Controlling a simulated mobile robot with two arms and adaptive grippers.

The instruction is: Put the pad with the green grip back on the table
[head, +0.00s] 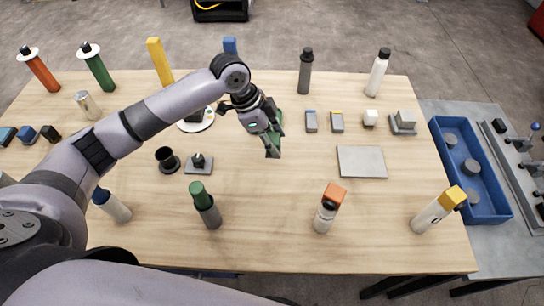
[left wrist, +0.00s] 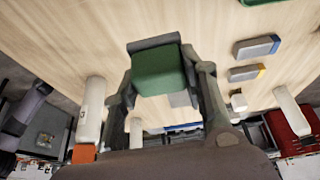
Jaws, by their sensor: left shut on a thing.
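The pad with the green grip (left wrist: 160,72) is between the two fingers of my left gripper (left wrist: 165,85) in the left wrist view. Its green block faces the camera, with a dark grey plate along its far edge. In the head view my left gripper (head: 270,146) is shut on this pad (head: 275,151), over the middle of the table (head: 270,215). The fingers hide part of the pad there. I cannot tell whether it touches the table. My right gripper is not in view.
A blue-marked pad (head: 311,121) and a yellow-marked pad (head: 337,121) lie right of the gripper, with a white cube (head: 370,117) beyond. A grey plate (head: 361,162) lies to the right. Several bottles stand around. The table's front middle is clear.

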